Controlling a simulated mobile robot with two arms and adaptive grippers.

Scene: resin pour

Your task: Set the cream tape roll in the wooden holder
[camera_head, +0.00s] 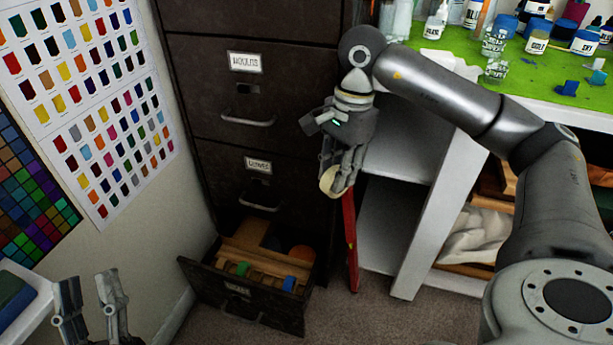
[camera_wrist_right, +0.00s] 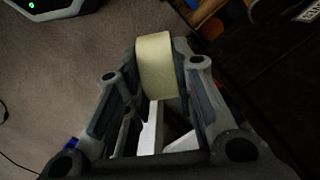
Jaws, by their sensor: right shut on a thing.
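The cream tape roll (camera_head: 327,181) is held between the fingertips of my right gripper (camera_head: 341,177), in mid-air above and to the right of the open drawer. In the right wrist view the roll (camera_wrist_right: 155,62) sits between the two fingers of the gripper (camera_wrist_right: 162,72). The wooden holder (camera_head: 265,275) lies inside the low open drawer, with a green roll (camera_head: 242,268) and a blue roll (camera_head: 289,284) in it. My left gripper (camera_head: 92,306) is open and empty at the lower left, away from the drawer.
The drawer (camera_head: 237,292) belongs to a dark cabinet (camera_head: 260,130); an orange round thing (camera_head: 301,252) is also inside. A long red object (camera_head: 350,240) stands below my right gripper, beside white shelving (camera_head: 425,230). A cluttered green worktop (camera_head: 470,65) is at upper right.

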